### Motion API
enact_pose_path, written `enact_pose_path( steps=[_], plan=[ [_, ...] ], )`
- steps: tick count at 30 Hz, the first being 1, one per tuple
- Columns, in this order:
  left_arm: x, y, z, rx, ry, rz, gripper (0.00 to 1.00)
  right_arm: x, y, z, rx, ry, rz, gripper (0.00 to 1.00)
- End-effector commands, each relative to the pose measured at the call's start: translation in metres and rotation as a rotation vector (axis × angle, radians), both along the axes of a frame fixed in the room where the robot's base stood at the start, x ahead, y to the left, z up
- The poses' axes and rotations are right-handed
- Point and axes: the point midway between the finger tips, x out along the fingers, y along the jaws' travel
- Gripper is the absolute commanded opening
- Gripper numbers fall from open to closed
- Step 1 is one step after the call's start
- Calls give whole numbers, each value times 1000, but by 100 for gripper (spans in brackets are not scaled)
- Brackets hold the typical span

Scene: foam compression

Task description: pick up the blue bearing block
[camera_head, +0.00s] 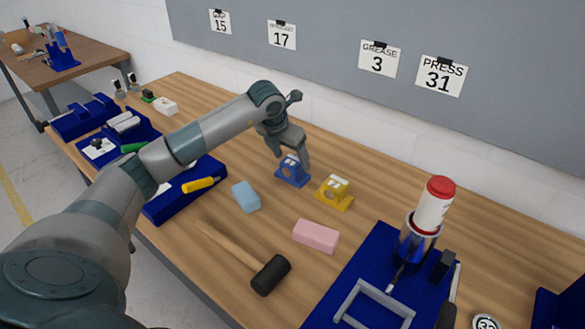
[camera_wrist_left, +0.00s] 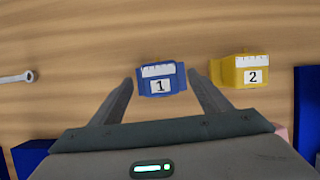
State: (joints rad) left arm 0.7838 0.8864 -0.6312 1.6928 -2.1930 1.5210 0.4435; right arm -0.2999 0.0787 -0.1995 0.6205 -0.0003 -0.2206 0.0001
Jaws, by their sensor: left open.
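The blue bearing block (camera_head: 291,171) stands on the wooden table, below my left gripper (camera_head: 290,160) in the head view. In the left wrist view the blue block (camera_wrist_left: 160,79) carries a label "1" and lies between the fingertips of my open left gripper (camera_wrist_left: 160,82). I see gaps between it and the fingers there. A yellow bearing block (camera_head: 335,192) stands just right of the blue one. In the left wrist view the yellow block (camera_wrist_left: 240,71) carries a label "2", outside the right finger. My right gripper is not in view.
A light blue foam block (camera_head: 246,196), a pink foam block (camera_head: 316,236) and a mallet (camera_head: 270,275) lie nearer the front. A blue press base (camera_head: 345,290) with a red-capped bottle (camera_head: 434,205) stands at the right. Blue trays are at the left. A wrench (camera_wrist_left: 18,77) lies left in the wrist view.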

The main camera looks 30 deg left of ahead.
Motion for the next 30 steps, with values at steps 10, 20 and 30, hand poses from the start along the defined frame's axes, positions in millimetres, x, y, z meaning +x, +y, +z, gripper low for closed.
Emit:
enact_pose_path(
  steps=[10, 20, 30],
  plan=[
    [11, 0, -31, 0, 0, 0, 70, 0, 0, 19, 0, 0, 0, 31],
    [11, 1, -32, 0, -1, -1, 70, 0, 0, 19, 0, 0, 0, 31],
    [11, 1, -32, 0, -1, -1, 22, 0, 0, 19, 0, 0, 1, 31]
  ],
)
